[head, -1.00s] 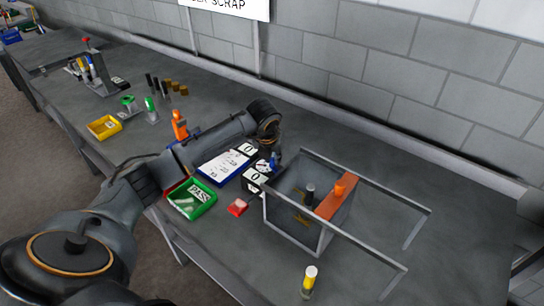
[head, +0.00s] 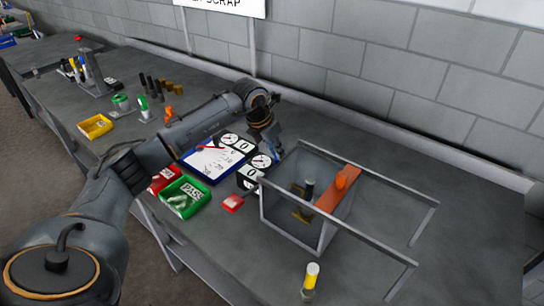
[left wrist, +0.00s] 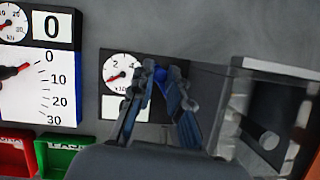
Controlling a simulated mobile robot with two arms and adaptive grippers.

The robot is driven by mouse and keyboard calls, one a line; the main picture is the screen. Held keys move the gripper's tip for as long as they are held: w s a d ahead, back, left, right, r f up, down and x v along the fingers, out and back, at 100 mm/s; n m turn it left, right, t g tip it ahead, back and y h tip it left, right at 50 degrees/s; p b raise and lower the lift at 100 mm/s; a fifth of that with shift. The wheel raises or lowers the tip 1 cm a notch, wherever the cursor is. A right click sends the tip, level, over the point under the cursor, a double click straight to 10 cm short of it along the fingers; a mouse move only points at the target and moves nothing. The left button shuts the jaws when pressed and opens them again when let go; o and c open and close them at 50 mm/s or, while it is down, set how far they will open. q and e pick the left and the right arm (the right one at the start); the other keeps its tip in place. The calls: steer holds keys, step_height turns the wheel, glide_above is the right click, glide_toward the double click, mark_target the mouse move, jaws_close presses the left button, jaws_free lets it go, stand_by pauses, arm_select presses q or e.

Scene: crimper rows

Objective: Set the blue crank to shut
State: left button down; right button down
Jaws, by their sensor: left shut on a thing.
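The blue crank (left wrist: 172,88) shows between the fingertips of my left gripper (left wrist: 168,85) in the left wrist view. The fingers are shut on it and hide part of it. In the head view the left gripper (head: 272,146) reaches down beside the small dial box (head: 258,170), with a little blue showing at its tips. The dial (left wrist: 122,70) has a red needle and is partly covered by the fingers in the left wrist view. The crank's exact angle is hard to tell. My right gripper is not in view.
An open-topped clear-sided box with a grey frame (head: 318,238) and an orange bar (head: 338,190) stands close to the right. The bench's right end is mostly clear.

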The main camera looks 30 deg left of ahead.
arm_select(q)
steer(key=m+b, duration=0.1)
steer(key=d+m+h, duration=0.1)
steer(key=m, duration=0.1)
steer(key=shift+w+m+b, duration=0.3)
steer(key=shift+w+b, duration=0.05)
steer(key=shift+w+d+r+m+g+h+b, duration=0.1)
steer(key=shift+d+m+g+h+b, duration=0.2)
steer(key=shift+m, duration=0.6)
steer(key=shift+d+m+g+h+b, duration=0.25)
steer(key=shift+m+g+h, duration=0.15)
steer(key=shift+m, duration=0.5)
steer(key=c, duration=1.3)
jaws_free()
steer(key=shift+d, duration=0.1)
steer(key=shift+r, duration=0.15)
steer(key=v, duration=0.7)
steer(key=shift+a+r, duration=0.25)
